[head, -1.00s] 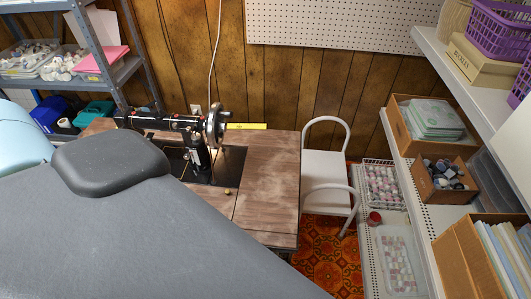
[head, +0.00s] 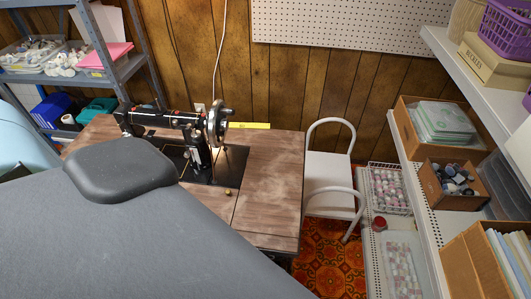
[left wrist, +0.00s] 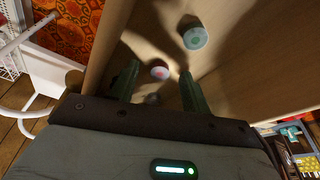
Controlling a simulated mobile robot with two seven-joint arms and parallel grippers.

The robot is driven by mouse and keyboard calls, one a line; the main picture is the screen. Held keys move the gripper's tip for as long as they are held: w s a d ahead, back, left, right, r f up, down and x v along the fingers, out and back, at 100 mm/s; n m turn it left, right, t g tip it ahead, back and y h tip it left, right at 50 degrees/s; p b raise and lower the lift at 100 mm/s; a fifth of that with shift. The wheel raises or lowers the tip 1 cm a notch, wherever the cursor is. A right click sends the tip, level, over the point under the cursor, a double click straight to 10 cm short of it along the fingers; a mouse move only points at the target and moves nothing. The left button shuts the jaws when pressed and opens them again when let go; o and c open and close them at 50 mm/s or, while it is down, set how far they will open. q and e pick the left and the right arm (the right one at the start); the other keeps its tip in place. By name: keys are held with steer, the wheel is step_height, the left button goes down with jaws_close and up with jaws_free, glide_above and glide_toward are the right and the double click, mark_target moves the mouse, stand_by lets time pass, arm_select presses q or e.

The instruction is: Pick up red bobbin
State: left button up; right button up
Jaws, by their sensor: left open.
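In the left wrist view, a small round bobbin with a pale rim and a red-pink centre, the red bobbin (left wrist: 160,73), lies on a wooden surface (left wrist: 240,70). My left gripper (left wrist: 159,70) is open, and its two dark green fingers stand on either side of the red bobbin with gaps on both sides. Whether the fingers reach down to its height I cannot tell. A larger-looking bobbin with a green centre (left wrist: 195,38) lies beyond the right fingertip. Another small round thing (left wrist: 152,98) is in shadow between the fingers. Neither gripper shows in the head view.
In the head view, a black sewing machine (head: 190,122) stands on a wooden table (head: 265,190). A white chair (head: 330,178) is to its right. Metal shelves (head: 410,170) with boxes line the right side. My dark grey body hides the lower left.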

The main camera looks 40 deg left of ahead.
arm_select(q)
jaws_close()
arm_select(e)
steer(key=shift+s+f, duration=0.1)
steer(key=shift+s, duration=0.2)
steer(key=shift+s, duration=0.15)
arm_select(q)
steer(key=shift+r, duration=0.15)
